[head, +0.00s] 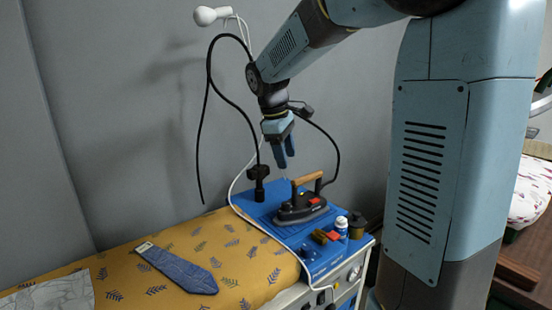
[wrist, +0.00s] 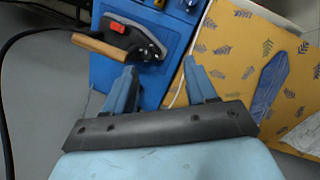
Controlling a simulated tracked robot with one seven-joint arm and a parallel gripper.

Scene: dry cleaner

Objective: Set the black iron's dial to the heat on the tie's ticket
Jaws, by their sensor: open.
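The black iron (head: 301,208) with a wooden handle stands on a blue surface at the right end of the ironing board. In the wrist view the iron (wrist: 128,36) lies beyond my left fingertip, with a red part on top; I cannot make out its dial or any setting. The blue tie (head: 182,270) lies on the yellow leaf-patterned cover, with a small pale ticket (head: 145,247) at its narrow end; its marks are too small to read. The tie also shows in the wrist view (wrist: 268,88). My gripper (head: 286,161) is open and empty, pointing down above the iron, apart from it.
The blue surface (head: 262,208) also holds a white bottle (head: 341,226) and small brown and red items by its front edge. A black cable hangs in loops behind my gripper. A pale cloth (head: 52,296) lies at the front left.

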